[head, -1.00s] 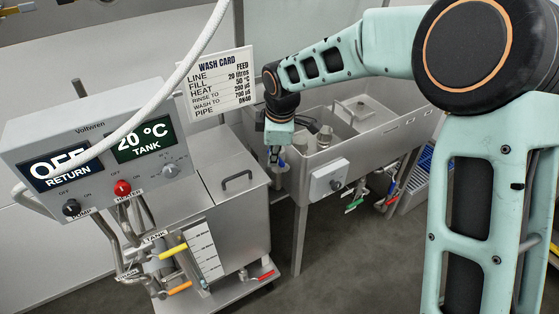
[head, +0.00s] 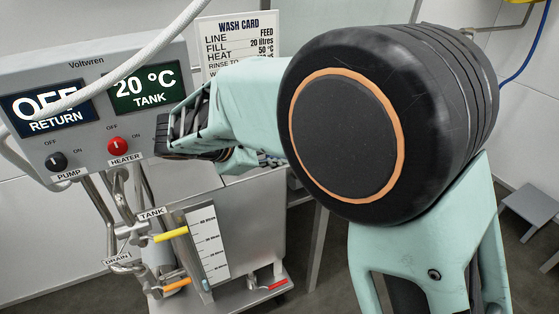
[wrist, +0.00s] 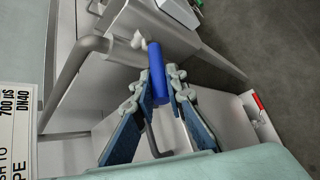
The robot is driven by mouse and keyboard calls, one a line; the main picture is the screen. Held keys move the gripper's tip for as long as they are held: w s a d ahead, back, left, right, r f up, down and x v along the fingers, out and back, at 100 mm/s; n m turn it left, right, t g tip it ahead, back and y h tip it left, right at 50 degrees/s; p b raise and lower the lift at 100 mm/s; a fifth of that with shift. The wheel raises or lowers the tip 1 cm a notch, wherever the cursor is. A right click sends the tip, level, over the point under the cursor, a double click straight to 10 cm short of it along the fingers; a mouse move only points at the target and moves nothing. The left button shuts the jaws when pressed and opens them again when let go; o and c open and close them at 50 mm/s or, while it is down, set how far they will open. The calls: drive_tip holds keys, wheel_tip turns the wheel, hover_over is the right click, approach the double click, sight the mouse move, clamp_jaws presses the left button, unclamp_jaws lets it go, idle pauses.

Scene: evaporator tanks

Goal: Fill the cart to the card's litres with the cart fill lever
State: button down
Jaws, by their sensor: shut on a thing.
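The blue lever handle (wrist: 158,72) stands beside a grey bent pipe (wrist: 88,50) in the wrist view. My gripper (wrist: 161,88) is shut on this handle, with one finger on each side. In the head view my own arm hides the handle and most of my gripper. The wash card (head: 238,48) shows FEED, fill 20 litres and heat 50 °C; its lower lines are covered. The cart (head: 255,225) carries a white litre scale (head: 207,245). A short blue mark shows low beside the scale, but I cannot read a level.
The control box (head: 95,100) reads return OFF and tank 20 °C, with a black pump knob (head: 56,161) and a red heater knob (head: 118,147). Yellow (head: 171,235), orange (head: 177,285) and red (head: 278,284) handles sit low on the cart. A white hose (head: 150,50) crosses in front.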

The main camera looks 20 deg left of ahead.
drive_tip(key=shift+s+a+f+n+t+h+b, duration=0.1)
drive_tip(key=shift+f+n+t+h+b, duration=0.2)
drive_tip(key=shift+f+t+h+b, duration=0.55)
drive_tip(key=shift+f+t+b, duration=0.25)
drive_tip(key=shift+f+b, duration=0.1)
drive_tip(key=shift+f, duration=0.05)
drive_tip(key=c, duration=1.9)
unclamp_jaws()
drive_tip(key=shift+c, duration=0.2)
drive_tip(key=v, duration=1.2)
